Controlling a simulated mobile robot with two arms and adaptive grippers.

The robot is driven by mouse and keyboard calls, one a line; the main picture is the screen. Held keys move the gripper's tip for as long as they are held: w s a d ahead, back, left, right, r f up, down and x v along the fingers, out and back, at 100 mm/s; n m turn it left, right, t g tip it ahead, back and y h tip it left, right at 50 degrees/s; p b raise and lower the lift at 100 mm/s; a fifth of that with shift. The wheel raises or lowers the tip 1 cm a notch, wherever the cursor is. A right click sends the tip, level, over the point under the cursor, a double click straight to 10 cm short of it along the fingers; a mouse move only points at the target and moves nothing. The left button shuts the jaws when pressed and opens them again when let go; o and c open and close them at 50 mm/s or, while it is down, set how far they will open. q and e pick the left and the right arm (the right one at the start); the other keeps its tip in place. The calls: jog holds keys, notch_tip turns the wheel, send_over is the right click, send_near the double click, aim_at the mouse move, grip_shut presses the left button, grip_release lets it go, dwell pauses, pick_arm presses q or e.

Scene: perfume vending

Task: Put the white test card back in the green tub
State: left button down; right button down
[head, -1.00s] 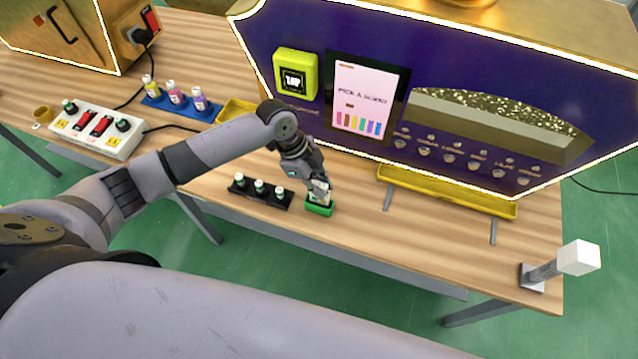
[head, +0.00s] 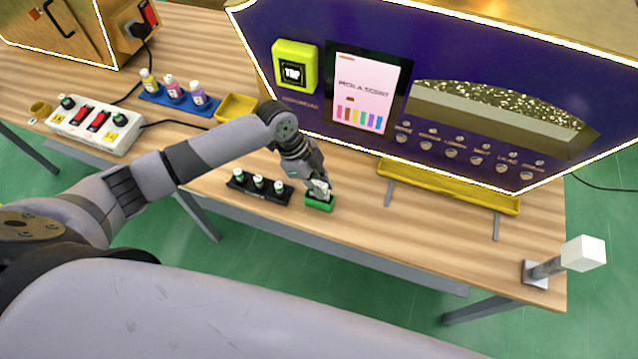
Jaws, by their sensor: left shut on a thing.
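The green tub (head: 319,204) is a small box on the table, right of a black rack. My left gripper (head: 319,189) is directly above the tub, pointing down. It is shut on the white test card (head: 321,194), of which only a small pale part shows between the fingers. The card is at the tub's opening; I cannot tell how far its lower end is inside. My right gripper is not in view.
A white block (head: 583,253) on a post stands at the right table end.

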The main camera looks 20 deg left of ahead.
pick_arm(q)
jog(key=c, duration=1.5)
grip_release()
jog(key=shift+o, duration=0.4)
jog(key=o, duration=0.6)
jog(key=shift+r, duration=0.2)
jog(key=shift+r+p, duration=0.75)
jog(key=shift+p, duration=0.25)
